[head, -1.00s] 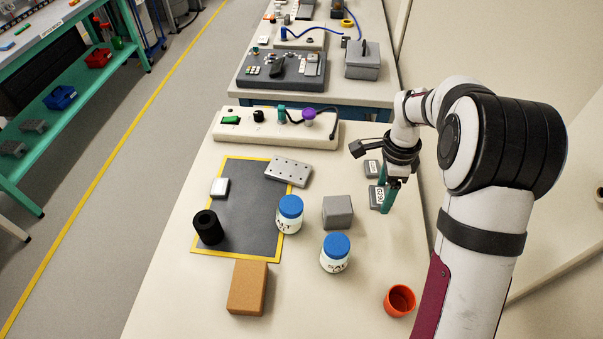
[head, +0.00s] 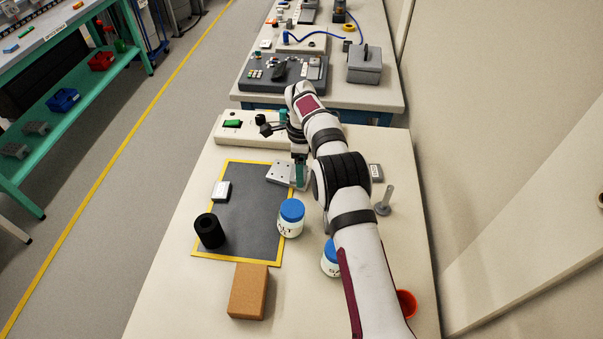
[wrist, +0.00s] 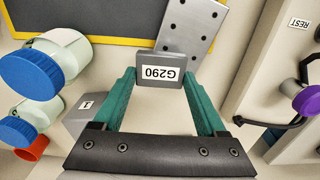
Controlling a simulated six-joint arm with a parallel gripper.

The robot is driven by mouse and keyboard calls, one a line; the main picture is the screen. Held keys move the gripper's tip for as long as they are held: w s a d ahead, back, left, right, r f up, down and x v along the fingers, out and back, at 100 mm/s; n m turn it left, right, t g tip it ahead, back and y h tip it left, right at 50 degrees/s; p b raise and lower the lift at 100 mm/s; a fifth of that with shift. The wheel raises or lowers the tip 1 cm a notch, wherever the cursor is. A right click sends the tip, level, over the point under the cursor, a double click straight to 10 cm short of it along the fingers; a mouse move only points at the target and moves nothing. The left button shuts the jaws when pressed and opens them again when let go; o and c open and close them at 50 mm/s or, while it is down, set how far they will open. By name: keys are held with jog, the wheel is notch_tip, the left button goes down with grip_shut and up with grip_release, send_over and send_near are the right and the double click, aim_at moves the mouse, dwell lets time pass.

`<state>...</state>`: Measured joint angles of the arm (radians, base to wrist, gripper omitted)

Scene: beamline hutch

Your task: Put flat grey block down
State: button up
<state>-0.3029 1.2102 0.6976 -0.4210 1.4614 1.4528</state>
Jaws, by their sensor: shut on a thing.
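My gripper (head: 300,178) is shut on the flat grey block (wrist: 172,58), which has a white label reading G290. In the wrist view, the block sits between the tips of the two teal fingers (wrist: 160,84). It overlaps the near end of the drilled metal plate (wrist: 190,22) in that view. In the head view, my gripper is beside the right part of the drilled plate (head: 279,172), near the right edge of the dark mat (head: 245,210). The held block is hard to make out there, and I cannot tell its height above the table.
Two blue-lidded jars (head: 291,217) (head: 330,262) stand right of the mat, the nearer partly behind my arm. A black cylinder (head: 209,231), orange-brown block (head: 249,291), grey post (head: 384,203), labelled grey block (head: 375,172) and orange cup (head: 406,303) stand around. A switch box (head: 235,130) lies behind.

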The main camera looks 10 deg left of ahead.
jog(key=shift+f, duration=1.2)
jog(key=o, duration=1.4)
notch_tip(320, 180, up, 12)
jog(key=r, duration=0.1)
jog(key=s+d+r+n, duration=0.5)
jog(key=s+d+r, duration=0.3)
jog(key=s+r, duration=0.4)
jog(key=s+d+f+n, duration=0.1)
jog(key=s+f+n, duration=0.1)
jog(key=s, duration=0.7)
jog(key=s+d+f+n+y, duration=0.1)
jog(key=s+d+n, duration=0.1)
jog(key=s, duration=0.8)
jog(key=s+d+f+n, duration=0.2)
jog(key=s+n, duration=0.1)
jog(key=s, duration=0.7)
jog(key=shift+s+d+f+y, duration=0.1)
jog(key=shift+d+f+y, duration=0.2)
jog(key=shift+y, duration=0.1)
